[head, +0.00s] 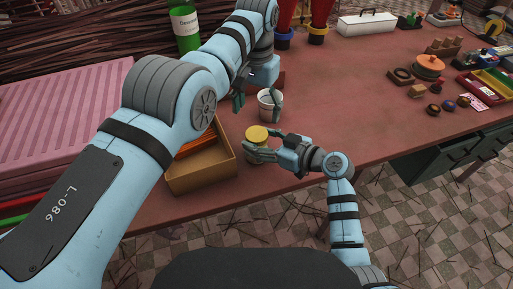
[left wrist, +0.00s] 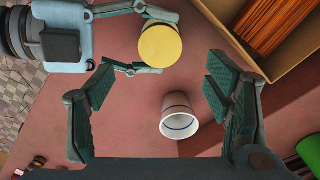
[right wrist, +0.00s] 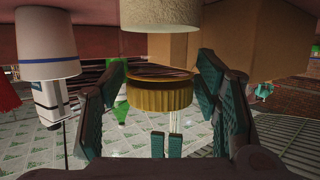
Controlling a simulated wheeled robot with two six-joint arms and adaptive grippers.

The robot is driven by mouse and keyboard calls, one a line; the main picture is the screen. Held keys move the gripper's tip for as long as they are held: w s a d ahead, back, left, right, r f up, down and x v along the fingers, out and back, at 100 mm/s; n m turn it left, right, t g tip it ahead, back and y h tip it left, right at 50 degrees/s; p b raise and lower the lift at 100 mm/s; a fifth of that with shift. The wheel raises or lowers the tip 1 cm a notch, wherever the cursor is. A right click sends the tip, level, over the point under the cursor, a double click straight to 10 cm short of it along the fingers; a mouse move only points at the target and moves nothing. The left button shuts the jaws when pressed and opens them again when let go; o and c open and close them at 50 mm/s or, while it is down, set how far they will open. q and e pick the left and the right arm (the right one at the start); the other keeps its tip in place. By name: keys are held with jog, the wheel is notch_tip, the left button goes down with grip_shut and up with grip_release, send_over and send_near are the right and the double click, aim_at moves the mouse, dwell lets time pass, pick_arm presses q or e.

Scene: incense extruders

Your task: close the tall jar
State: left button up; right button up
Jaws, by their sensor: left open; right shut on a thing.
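The tall jar, a cream body (right wrist: 160,16), stands on the table in the right wrist view, which shows the scene upside down. Its round yellow lid (right wrist: 160,94) is held apart from it, with a narrow gap between lid and rim. The lid also shows from above in the head view (head: 257,132) and left wrist view (left wrist: 161,46). My right gripper (head: 264,142) is shut on the lid's sides. My left gripper (head: 257,98) is open and empty over a white cup (left wrist: 179,122), which lies between its fingers in view, apparently untouched.
A cardboard box (head: 203,183) with brown-orange sticks stands just left of the jar. A green bottle (head: 185,28) and pink ridged slabs (head: 60,110) are farther left. Small pots, a disc and trays (head: 484,90) sit at the right. The table between is clear.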

grip_shut()
pick_arm(q)
jog(key=shift+s+f, duration=0.15)
jog(key=shift+f, duration=0.4)
jog(key=n, duration=0.5)
jog(key=shift+d, duration=0.1)
jog(key=n, duration=0.9)
jog(key=shift+r+n, duration=0.15)
jog(key=shift+n, duration=0.15)
jog(key=n, duration=0.4)
jog(key=shift+w+r+n, duration=0.15)
jog(key=shift+w+n, duration=0.05)
jog(key=shift+n, duration=0.1)
jog(key=n, duration=0.4)
jog(key=shift+r, duration=0.15)
jog(key=n, duration=0.3)
jog(key=shift+r+n, duration=0.1)
jog(key=shift+n, duration=0.3)
jog(key=n, duration=0.4)
jog(key=shift+n, duration=0.3)
pick_arm(e)
jog(key=shift+f, duration=0.1)
